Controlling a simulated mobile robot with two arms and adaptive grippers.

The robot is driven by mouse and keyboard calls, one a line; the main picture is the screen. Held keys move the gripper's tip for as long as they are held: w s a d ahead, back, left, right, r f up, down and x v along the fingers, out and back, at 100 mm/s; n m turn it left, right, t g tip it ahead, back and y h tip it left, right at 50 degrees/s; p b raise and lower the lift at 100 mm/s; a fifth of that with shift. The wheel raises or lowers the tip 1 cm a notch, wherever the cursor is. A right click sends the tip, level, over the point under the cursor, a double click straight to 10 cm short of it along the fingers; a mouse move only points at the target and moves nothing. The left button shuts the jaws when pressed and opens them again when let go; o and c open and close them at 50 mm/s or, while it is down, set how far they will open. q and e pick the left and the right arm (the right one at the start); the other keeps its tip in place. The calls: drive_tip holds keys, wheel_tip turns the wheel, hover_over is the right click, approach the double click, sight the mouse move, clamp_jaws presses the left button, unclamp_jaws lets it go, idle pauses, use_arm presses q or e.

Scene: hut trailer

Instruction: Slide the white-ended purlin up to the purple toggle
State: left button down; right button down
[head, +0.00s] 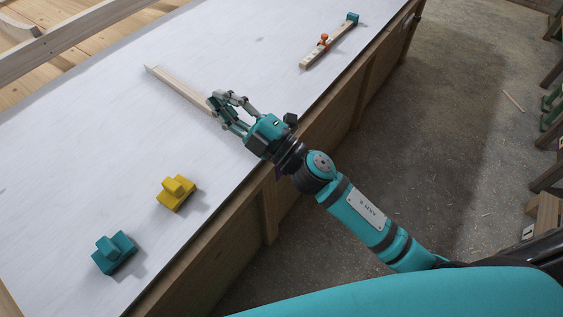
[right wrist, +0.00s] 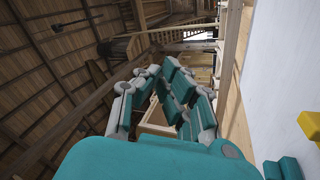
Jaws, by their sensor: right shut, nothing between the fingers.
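A pale wooden bar (head: 180,88), likely the purlin, lies on the white table top. My left gripper is not in view.
A yellow block (head: 176,193) and a teal block (head: 114,253) stand on the table (head: 85,170) at the lower left. Another wooden bar (head: 340,40), with an orange toggle (head: 324,40) and a teal end block (head: 352,18), lies at the upper right. The table between is clear.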

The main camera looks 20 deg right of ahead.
drive_tip(key=s+a+n+g+y, duration=0.55)
drive_tip(key=a+n+g, duration=0.25)
drive_tip(key=n+g, duration=0.5)
drive_tip(key=s+f+n+g+h, duration=0.3)
drive_tip(key=f+n+g+h, duration=0.2)
drive_tip(key=f+n+h, duration=0.3)
drive_tip(key=w+d+f+t+h, duration=0.1)
drive_tip(key=w+d+f+h, duration=0.4)
drive_tip(key=d, duration=0.6)
drive_tip(key=d+f+h, duration=0.2)
drive_tip(key=d+h, duration=0.5)
drive_tip(key=d, duration=0.3)
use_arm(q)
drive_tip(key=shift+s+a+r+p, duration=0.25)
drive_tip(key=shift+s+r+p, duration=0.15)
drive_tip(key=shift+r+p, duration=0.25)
use_arm(e)
drive_tip(key=w+a+f, duration=0.1)
drive_tip(key=w+f, duration=0.2)
drive_tip(key=f, duration=0.6)
drive_tip(key=shift+w+a+f, duration=0.25)
drive_tip(key=shift+a+f, duration=0.1)
